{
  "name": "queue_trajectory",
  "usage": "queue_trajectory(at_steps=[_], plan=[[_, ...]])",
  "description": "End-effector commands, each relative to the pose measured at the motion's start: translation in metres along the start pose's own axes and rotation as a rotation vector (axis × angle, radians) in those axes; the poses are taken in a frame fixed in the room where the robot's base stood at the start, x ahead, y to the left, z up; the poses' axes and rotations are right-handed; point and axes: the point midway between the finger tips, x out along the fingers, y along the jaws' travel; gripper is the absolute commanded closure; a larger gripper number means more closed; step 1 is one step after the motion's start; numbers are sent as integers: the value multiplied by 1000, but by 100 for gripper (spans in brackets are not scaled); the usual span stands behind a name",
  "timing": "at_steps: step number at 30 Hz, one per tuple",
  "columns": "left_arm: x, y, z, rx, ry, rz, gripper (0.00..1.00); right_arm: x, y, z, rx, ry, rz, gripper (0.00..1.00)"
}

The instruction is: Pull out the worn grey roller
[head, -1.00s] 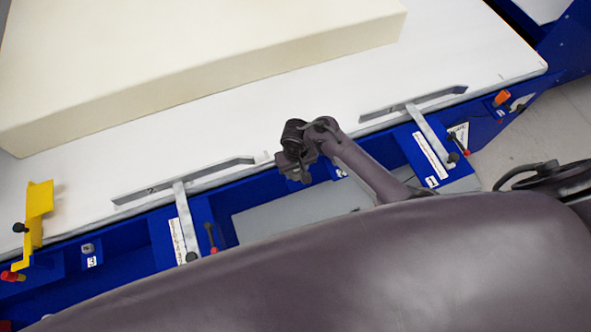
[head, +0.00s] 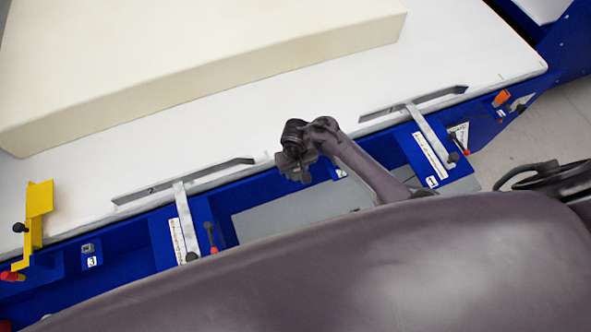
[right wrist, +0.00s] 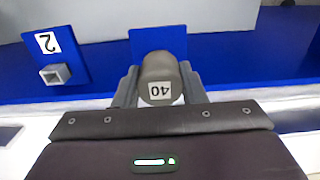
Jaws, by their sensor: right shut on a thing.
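The grey roller (right wrist: 158,68) shows end-on in the right wrist view as a dull grey-brown cylinder with an upside-down "40" label. My right gripper (right wrist: 160,88) is shut on it, one finger on each side. Behind the roller is a blue plate on the machine's side; I cannot tell how far the roller sits in it. In the head view my right gripper (head: 297,172) is at the table's near edge, between the two metal arms, and the roller is hidden there. My left gripper is not in view.
A large cream foam block (head: 200,75) lies on the white table (head: 225,140). Metal arms (head: 186,222) (head: 432,133) and a yellow bracket (head: 38,205) stand along the blue edge.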

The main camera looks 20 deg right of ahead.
Motion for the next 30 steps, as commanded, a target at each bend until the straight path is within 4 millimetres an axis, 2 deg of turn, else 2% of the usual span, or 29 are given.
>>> queue_trajectory(at_steps=[30], plan=[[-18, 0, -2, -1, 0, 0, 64, -18, 0, 0, 0, 0, 0, 94]])
